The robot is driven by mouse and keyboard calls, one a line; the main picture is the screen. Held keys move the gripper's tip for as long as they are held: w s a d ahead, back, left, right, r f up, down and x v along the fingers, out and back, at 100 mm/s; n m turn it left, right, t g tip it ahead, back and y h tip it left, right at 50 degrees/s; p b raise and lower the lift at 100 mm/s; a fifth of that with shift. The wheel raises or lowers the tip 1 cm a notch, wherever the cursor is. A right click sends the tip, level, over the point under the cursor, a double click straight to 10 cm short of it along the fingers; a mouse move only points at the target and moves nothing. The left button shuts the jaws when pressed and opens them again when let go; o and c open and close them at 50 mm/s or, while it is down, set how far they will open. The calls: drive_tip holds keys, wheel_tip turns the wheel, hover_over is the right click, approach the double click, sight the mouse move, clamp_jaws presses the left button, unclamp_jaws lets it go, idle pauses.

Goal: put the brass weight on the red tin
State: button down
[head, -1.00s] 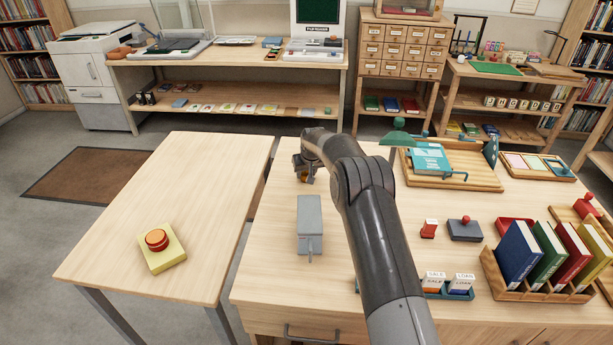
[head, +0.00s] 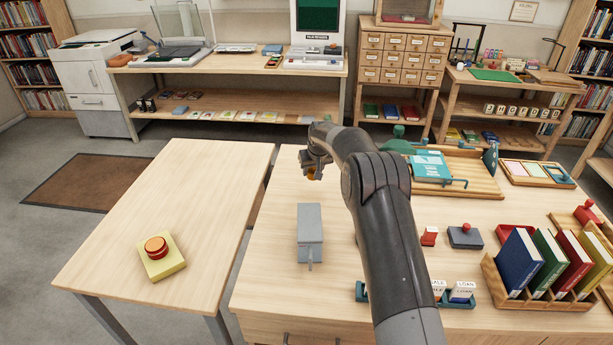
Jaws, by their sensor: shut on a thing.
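My gripper (head: 313,172) is near the far left corner of the main table, at the end of my dark arm. It is shut on a small golden thing, the brass weight (head: 311,175), of which only a little shows between the fingers. It appears held just above the table. A low red container (head: 514,224), perhaps the red tin, is on the right of the table behind the row of books and partly hidden by them. My gripper is well to the left of it and farther back.
A grey box-shaped device (head: 310,232) stands in front of my gripper. A red stamp (head: 429,236), a dark pad with a red knob (head: 465,235) and a book rack (head: 540,298) are at right. A wooden tray (head: 485,187) lies behind. The left table (head: 185,200) holds a red button on a yellow block (head: 162,265).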

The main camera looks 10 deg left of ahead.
drive_tip(key=s+d+r, duration=0.2)
drive_tip(key=d+r, duration=0.3)
drive_tip(key=d, duration=0.4)
drive_tip(key=shift+s+r, duration=0.15)
drive_tip(key=shift+r, duration=0.25)
